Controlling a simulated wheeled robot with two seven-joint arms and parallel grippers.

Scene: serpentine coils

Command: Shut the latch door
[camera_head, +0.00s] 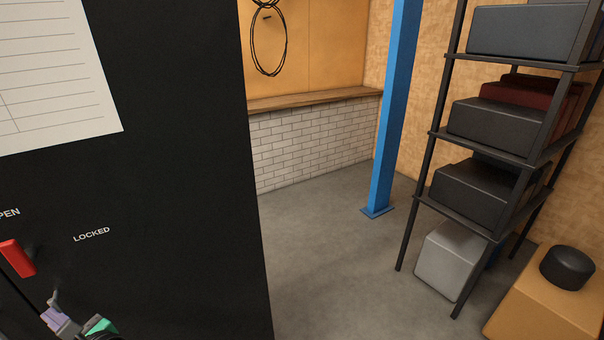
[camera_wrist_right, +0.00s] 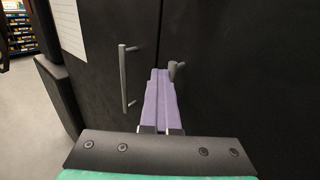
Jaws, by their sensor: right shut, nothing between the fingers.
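The black cabinet door (camera_head: 190,170) fills the left of the head view, with a white lined sheet and the words LOCKED and part of OPEN on it. A red latch handle (camera_head: 17,258) sits at the left edge below the lettering. My right gripper (camera_head: 50,314) is at the bottom left, its purple fingers shut and empty, close to a small grey knob (camera_head: 54,298). In the right wrist view the shut fingers (camera_wrist_right: 160,76) point at the door seam, just left of a grey knob (camera_wrist_right: 176,70). Contact cannot be told. My left gripper is not in view.
A vertical bar handle (camera_wrist_right: 124,78) stands left of the fingers in the right wrist view. Beyond the cabinet are clear grey floor (camera_head: 320,260), a blue post (camera_head: 395,110) and a dark shelf rack (camera_head: 436,135) with boxes.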

